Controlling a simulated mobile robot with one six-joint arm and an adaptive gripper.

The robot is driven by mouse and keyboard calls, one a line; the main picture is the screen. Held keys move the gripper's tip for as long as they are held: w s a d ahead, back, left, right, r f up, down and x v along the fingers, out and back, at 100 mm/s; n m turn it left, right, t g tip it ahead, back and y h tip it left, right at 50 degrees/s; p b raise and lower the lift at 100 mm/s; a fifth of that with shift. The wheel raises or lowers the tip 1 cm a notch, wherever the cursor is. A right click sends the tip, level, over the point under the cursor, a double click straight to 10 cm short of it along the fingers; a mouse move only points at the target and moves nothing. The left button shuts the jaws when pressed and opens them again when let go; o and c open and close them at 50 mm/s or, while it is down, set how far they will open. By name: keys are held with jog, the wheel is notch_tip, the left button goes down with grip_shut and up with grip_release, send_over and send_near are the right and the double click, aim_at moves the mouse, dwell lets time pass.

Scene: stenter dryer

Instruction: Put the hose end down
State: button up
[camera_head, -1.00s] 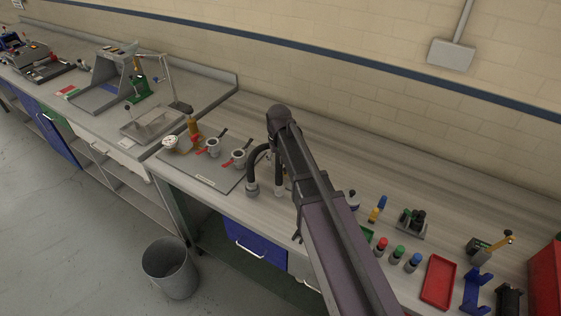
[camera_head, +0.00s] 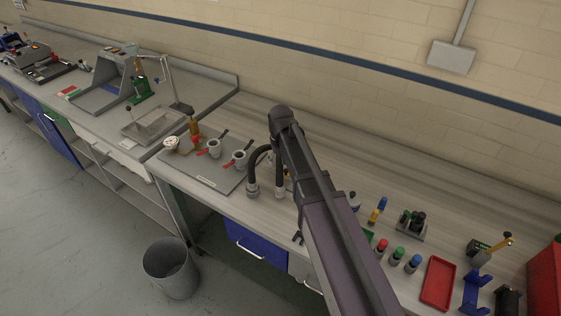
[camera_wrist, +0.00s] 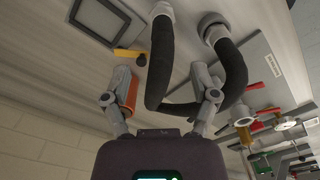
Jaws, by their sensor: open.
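The black hose (camera_head: 254,166) arches over the bench, with a grey end fitting (camera_head: 252,191) at its left foot and another (camera_head: 280,189) beside my arm. In the wrist view the hose (camera_wrist: 160,62) bends in a U, with one pale end fitting (camera_wrist: 161,10) at the top and the other (camera_wrist: 214,31) at a dark round ring. My gripper (camera_wrist: 160,82) is open, its fingers apart on either side of one hose leg. The rest of the hose curves past the right finger. Contact between fingers and hose is not clear. My arm hides the gripper in the head view.
A grey panel (camera_head: 205,181) left of the hose holds two metal cups (camera_head: 239,160) with red handles. Right of my arm stand several coloured-cap bottles (camera_head: 398,255) and a red tray (camera_head: 438,283). A bin (camera_head: 171,268) stands on the floor.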

jog(key=s+d+m, duration=0.2)
jog(key=s+d, duration=1.2)
jog(key=s, duration=0.3)
jog(key=shift+s, duration=0.25)
jog(key=shift+d, duration=0.1)
jog(key=shift+f+b, duration=1.9)
dwell(0.5)
